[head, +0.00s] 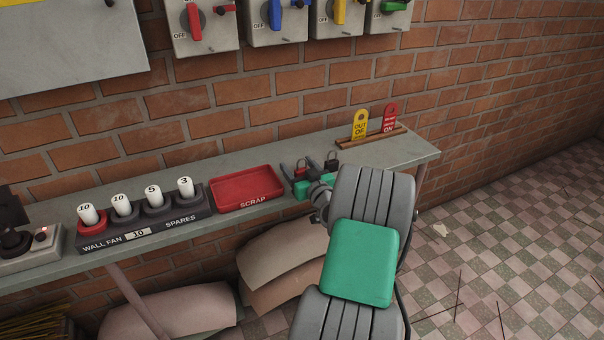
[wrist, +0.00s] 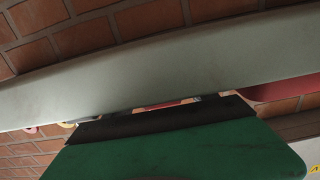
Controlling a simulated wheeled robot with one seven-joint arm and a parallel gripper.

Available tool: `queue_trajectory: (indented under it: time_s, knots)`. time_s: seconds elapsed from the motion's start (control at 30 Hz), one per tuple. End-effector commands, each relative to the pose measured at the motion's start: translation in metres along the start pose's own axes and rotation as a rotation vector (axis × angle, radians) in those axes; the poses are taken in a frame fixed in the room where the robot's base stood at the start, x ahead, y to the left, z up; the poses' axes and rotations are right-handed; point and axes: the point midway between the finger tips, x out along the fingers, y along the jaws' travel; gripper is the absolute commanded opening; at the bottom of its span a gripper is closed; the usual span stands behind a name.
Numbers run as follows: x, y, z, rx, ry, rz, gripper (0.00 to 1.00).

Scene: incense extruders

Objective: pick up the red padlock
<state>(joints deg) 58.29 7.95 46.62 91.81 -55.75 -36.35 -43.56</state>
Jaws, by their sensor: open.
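A small red padlock (head: 300,170) shows at the back of the shelf, right of the scrap tray. My gripper (head: 297,165) is open, with a dark finger on either side of the padlock in the head view. I cannot tell whether they touch it. My wrist and green gripper parts hide the padlock's lower part. In the wrist view a dark-edged green part of my gripper fills the lower middle, with a narrow strip of red (wrist: 165,104) just beyond it; I cannot tell for sure that it is the padlock.
The red scrap tray (head: 246,203) is to the left, then the fan spares rack (head: 145,226). Yellow (head: 360,125) and red (head: 390,118) tags stand on the shelf (head: 420,151) at right.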

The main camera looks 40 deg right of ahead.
Motion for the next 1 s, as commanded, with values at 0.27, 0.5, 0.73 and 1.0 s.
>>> queue_trajectory:
  time_s: [0.27, 0.5, 0.73, 1.0]
  knots:
    - [-0.0001, -0.0009, 0.0002, 0.000, -0.001, -0.002, 0.47]
    - [-0.0002, -0.0010, 0.0002, 0.000, -0.001, -0.002, 0.27]
    - [-0.0002, -0.0011, 0.0002, 0.000, -0.001, -0.002, 0.08]
    - [-0.0001, -0.0010, -0.0003, 0.000, 0.000, -0.002, 0.00]
